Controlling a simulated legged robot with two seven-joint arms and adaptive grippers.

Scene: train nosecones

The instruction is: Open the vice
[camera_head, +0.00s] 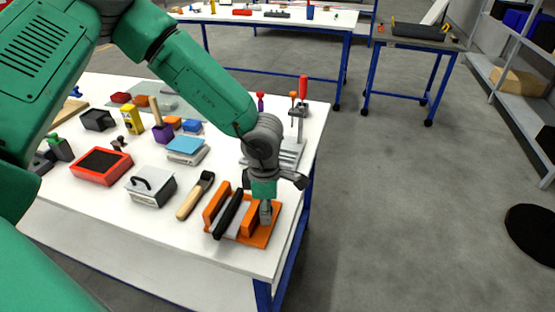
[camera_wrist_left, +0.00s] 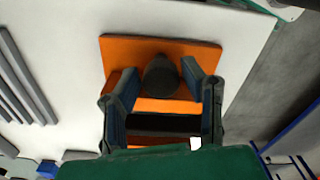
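The orange vice (camera_head: 258,238) sits near the front right corner of the white table, with upright orange blocks on a flat base plate and a long black part between them. In the left wrist view the vice's base plate (camera_wrist_left: 118,52) lies below my gripper, and a dark rounded knob (camera_wrist_left: 161,76) stands between the fingertips. My left gripper (camera_head: 266,212) points down at the right side of the vice. In the left wrist view this gripper (camera_wrist_left: 160,88) has its fingers apart on either side of the knob, with gaps visible. My right gripper is not in view.
A wooden-handled tool (camera_head: 195,197) lies left of the vice, with a grey-white box (camera_head: 151,186) and a red tray (camera_head: 101,166) farther left. A stand with a red handle (camera_head: 303,88) is behind my gripper. The table's right edge is close to the vice.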

